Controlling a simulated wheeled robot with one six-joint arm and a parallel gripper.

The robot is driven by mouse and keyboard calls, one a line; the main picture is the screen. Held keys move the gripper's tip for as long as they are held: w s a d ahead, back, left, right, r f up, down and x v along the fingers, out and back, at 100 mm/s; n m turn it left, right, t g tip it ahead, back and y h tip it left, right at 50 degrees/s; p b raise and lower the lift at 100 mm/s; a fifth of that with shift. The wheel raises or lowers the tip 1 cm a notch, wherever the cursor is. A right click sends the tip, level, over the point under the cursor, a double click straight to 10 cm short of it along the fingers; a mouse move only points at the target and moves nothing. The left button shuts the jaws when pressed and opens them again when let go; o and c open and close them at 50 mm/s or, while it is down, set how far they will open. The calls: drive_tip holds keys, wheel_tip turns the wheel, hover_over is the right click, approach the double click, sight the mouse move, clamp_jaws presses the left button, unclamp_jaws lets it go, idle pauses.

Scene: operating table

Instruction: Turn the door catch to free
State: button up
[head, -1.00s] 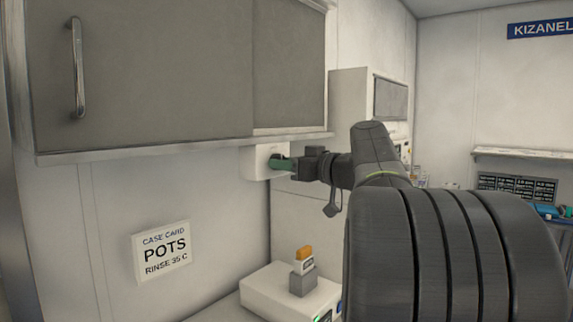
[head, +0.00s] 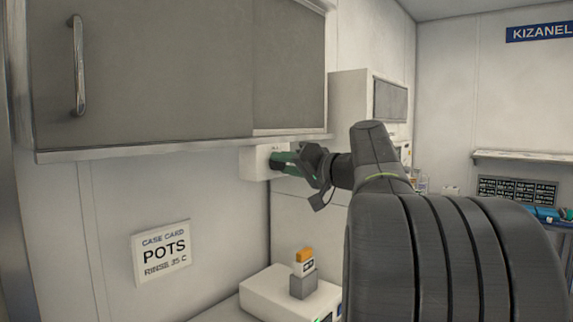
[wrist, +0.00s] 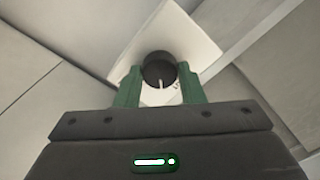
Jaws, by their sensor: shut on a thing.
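The door catch is a round black knob (wrist: 159,70) with a white pointer line, on a white housing (wrist: 186,37) in the wrist view. In the head view the white housing (head: 256,163) sits under the cabinet's lower edge. My gripper (wrist: 160,86) has its green fingers on both sides of the knob and is shut on it. In the wrist view the pointer line points down towards my gripper, with small dark marks beside it, too small to read. In the head view my gripper (head: 281,160) hides the knob.
The grey cabinet (head: 150,70) with a vertical handle (head: 77,66) hangs just above. A "POTS" card (head: 161,252) is on the wall below. A white device (head: 265,298) holding an orange-topped item (head: 304,262) stands lower down. The space between is clear.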

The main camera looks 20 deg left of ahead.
drive_tip(key=m+p, duration=0.3)
drive_tip(key=m, duration=0.5)
drive_tip(key=shift+m, duration=0.4)
drive_tip(key=shift+p, duration=0.3)
drive_tip(key=o, duration=1)
drive_tip(key=shift+d, duration=0.1)
drive_tip(key=b+v, duration=0.3)
drive_tip(key=v, duration=1)
drive_tip(key=shift+s+d, duration=0.15)
drive_tip(key=shift+d, duration=0.15)
drive_tip(key=shift+a, duration=0.1)
